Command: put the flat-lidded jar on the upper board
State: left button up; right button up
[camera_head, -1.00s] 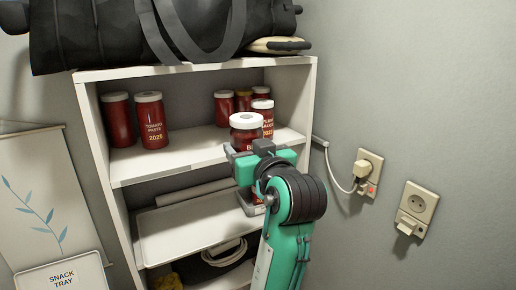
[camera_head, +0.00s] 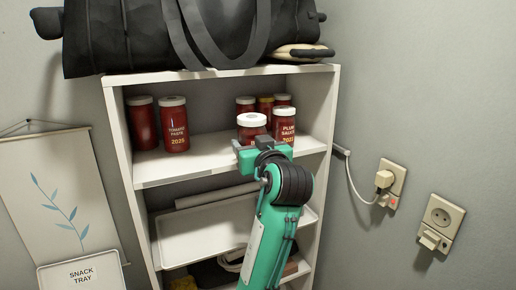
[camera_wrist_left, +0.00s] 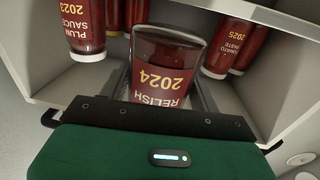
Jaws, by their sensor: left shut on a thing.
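The red relish jar with a flat white lid (camera_head: 251,120) is at the upper board (camera_head: 180,172) of the white shelf unit. My left gripper (camera_head: 254,146) is shut on it from the front. In the left wrist view the jar's label (camera_wrist_left: 160,85) reads RELISH 2024, upside down, between the fingers. My right gripper is not in view.
A plum sauce jar (camera_head: 283,127) stands close right of the relish jar. Several jars stand behind. A tomato paste jar (camera_head: 174,128) and another jar (camera_head: 142,124) stand left, with bare board between. A tray (camera_head: 205,230) lies below; a black bag (camera_head: 180,35) is on top.

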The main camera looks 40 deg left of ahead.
pick_arm(q)
jog(key=shift+s+a+f+x, duration=0.1)
jog(key=shift+s+x, duration=0.05)
jog(key=shift+x, duration=1.65)
jog(key=shift+s+a+f+x, duration=0.1)
jog(key=shift+s+x, duration=0.1)
jog(key=shift+x, duration=1.6)
jog(key=shift+s+a+f+x, duration=0.1)
jog(key=shift+s+a+x, duration=0.05)
jog(key=shift+x, duration=1.65)
jog(key=shift+w+a+f, duration=0.1)
jog(key=shift+a+f, duration=0.1)
jog(key=shift+f+b, duration=0.45)
jog(key=shift+b, duration=0.2)
jog(key=shift+d, duration=0.1)
jog(key=o, duration=0.5)
jog(key=shift+o, duration=0.8)
jog(key=o, duration=0.5)
